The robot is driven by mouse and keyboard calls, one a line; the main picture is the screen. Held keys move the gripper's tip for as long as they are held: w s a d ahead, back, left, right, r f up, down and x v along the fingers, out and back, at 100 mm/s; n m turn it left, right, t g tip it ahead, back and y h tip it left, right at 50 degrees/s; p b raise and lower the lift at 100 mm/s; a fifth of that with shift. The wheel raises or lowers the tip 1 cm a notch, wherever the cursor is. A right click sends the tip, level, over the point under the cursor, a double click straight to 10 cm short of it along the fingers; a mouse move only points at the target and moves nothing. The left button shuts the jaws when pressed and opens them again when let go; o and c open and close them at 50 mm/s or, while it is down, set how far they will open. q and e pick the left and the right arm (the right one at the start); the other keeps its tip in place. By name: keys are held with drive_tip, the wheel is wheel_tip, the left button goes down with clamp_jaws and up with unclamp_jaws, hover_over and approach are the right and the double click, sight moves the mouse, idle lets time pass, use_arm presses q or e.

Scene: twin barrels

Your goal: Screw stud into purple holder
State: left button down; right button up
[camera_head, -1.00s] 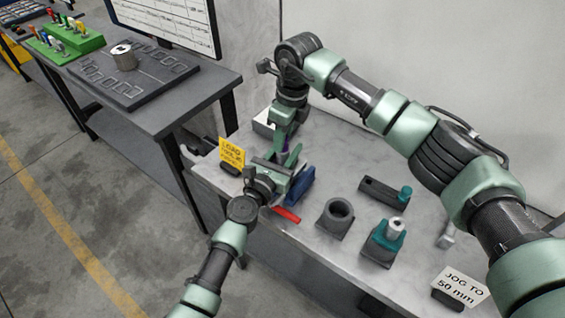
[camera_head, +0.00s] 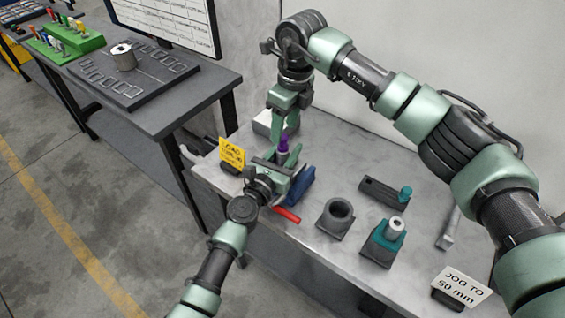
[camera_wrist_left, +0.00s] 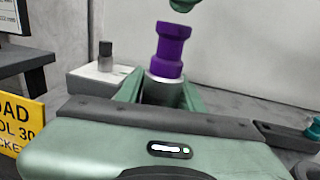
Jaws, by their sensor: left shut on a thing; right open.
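The purple holder (camera_head: 283,145) stands upright in my left gripper (camera_head: 282,156), which is shut on it. In the left wrist view the purple holder (camera_wrist_left: 168,52) has a stepped body above a silver collar (camera_wrist_left: 164,84) between the fingers. My right gripper (camera_head: 285,124) is open, pointing down just above the holder. A green tip (camera_wrist_left: 183,5), seemingly of my right gripper, shows above the holder in the wrist view, with a small gap between them. I cannot make out a separate stud, and the inside of the holder is hidden.
A yellow sign (camera_head: 232,154), a blue block (camera_head: 300,190) and a red piece (camera_head: 287,214) lie close to my left gripper. A white block (camera_wrist_left: 97,77) with a dark-topped post is behind. A grey ring holder (camera_head: 336,218) and a teal fixture (camera_head: 384,243) stand to the right.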

sight(280, 161)
wheel_tip(280, 161, up, 8)
drive_tip(key=shift+s+d+f, duration=0.2)
drive_tip(key=shift+s+d, duration=0.1)
drive_tip(key=shift+d, duration=0.15)
use_arm(q)
drive_tip(key=c, duration=0.8)
unclamp_jaws()
drive_tip(key=shift+c, duration=0.2)
drive_tip(key=v, duration=0.7)
drive_tip(key=shift+d+p, duration=0.1)
drive_tip(key=shift+p, duration=0.25)
drive_tip(key=shift+s+a, duration=0.2)
drive_tip(key=shift+s, duration=0.2)
use_arm(e)
drive_tip(key=shift+r, duration=0.35)
use_arm(q)
drive_tip(key=shift+s+f, duration=0.1)
